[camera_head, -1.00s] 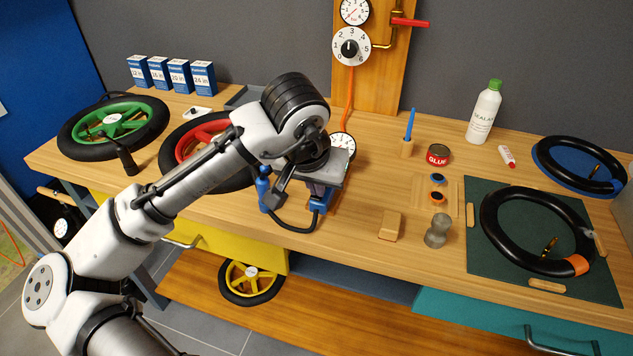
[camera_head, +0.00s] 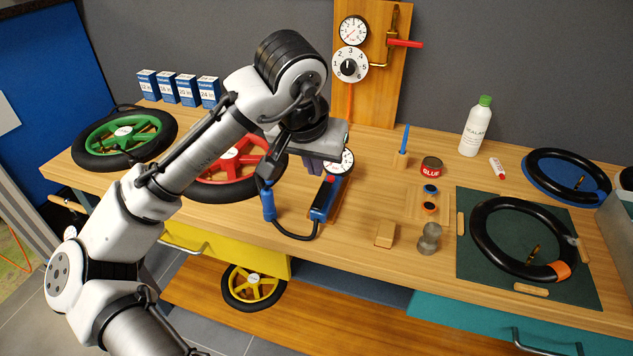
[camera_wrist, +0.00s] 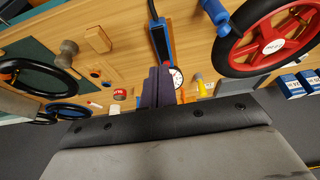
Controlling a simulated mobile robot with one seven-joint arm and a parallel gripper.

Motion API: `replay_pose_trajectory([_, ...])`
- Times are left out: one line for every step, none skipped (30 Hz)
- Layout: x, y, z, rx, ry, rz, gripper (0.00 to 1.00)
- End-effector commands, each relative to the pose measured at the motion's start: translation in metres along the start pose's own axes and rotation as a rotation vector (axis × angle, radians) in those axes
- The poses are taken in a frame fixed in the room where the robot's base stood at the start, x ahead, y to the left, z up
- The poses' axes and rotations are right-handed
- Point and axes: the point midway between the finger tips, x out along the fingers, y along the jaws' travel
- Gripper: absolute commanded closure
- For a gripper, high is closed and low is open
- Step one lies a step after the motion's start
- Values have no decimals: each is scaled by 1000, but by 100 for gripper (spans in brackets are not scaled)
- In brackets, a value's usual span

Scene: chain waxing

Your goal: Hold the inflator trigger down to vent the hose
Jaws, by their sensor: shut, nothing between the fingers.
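The inflator (camera_head: 321,200) has a blue body, a red strip and a round white gauge (camera_head: 341,160), and lies on the wooden bench. A black hose loops from its near end to a blue cylindrical fitting (camera_head: 268,204). My gripper (camera_head: 312,168), with purple fingers, is shut and empty, above and just left of the inflator's gauge end. In the wrist view, the fingers (camera_wrist: 160,88) sit in front of the inflator (camera_wrist: 159,42) and partly cover its gauge. I cannot make out the trigger, and no contact with the fingers is clear.
The red wheel (camera_head: 228,175) lies close left of my gripper. A board with a dial (camera_head: 350,66) and a red-handled valve (camera_head: 405,43) stands behind. A wooden block (camera_head: 385,234) and a grey metal weight (camera_head: 429,238) are to the right. Bench between them and the inflator is clear.

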Motion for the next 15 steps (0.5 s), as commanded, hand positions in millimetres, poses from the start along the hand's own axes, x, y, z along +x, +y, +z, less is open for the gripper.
replay_pose_trajectory([-9,1,-1,2,3,0,100])
replay_pose_trajectory([-15,1,-2,2,3,-1,100])
replay_pose_trajectory([-22,1,-2,1,3,0,100])
replay_pose_trajectory([-28,1,-2,1,1,0,100])
replay_pose_trajectory([-32,1,-3,1,2,0,100])
replay_pose_trajectory([-38,1,-4,0,2,0,100])
replay_pose_trajectory([-41,1,-4,0,0,0,100])
replay_pose_trajectory([-44,0,-4,0,0,0,100])
replay_pose_trajectory([-48,0,-5,0,1,0,100])
replay_pose_trajectory([-50,1,-5,0,1,1,100])
replay_pose_trajectory([-51,1,-5,0,0,1,100])
replay_pose_trajectory([-53,1,-5,1,0,1,100])
replay_pose_trajectory([-54,1,-5,1,0,1,100])
replay_pose_trajectory([-54,1,-5,1,-1,1,100])
replay_pose_trajectory([-55,0,-5,1,-1,1,100])
